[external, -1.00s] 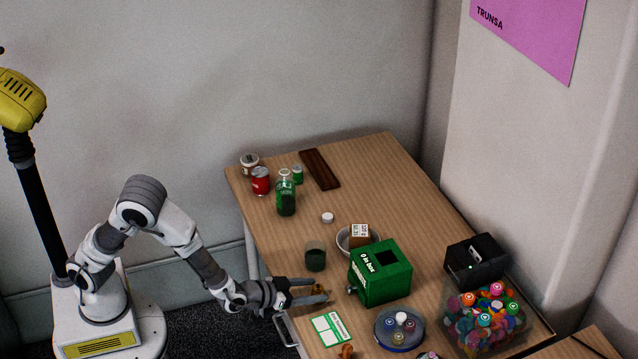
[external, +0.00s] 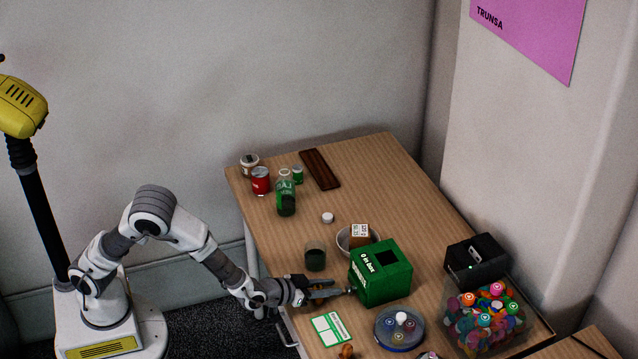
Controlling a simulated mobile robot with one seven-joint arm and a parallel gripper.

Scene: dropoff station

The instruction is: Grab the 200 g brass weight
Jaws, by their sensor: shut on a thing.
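My gripper (external: 326,292) is low over the front left part of the table, left of the green box. Its fingers are shut on the small brass weight, which the fingers now hide almost wholly in this view. I cannot read any marking on the weight, and cannot tell whether it touches the table.
The green box (external: 381,277) stands just right of my fingertips, and a dark green cup (external: 315,258) stands just behind. A green-and-white card (external: 331,329) and an orange-brown object (external: 346,352) lie in front. A round clear-lidded dish (external: 399,339) is at front right.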

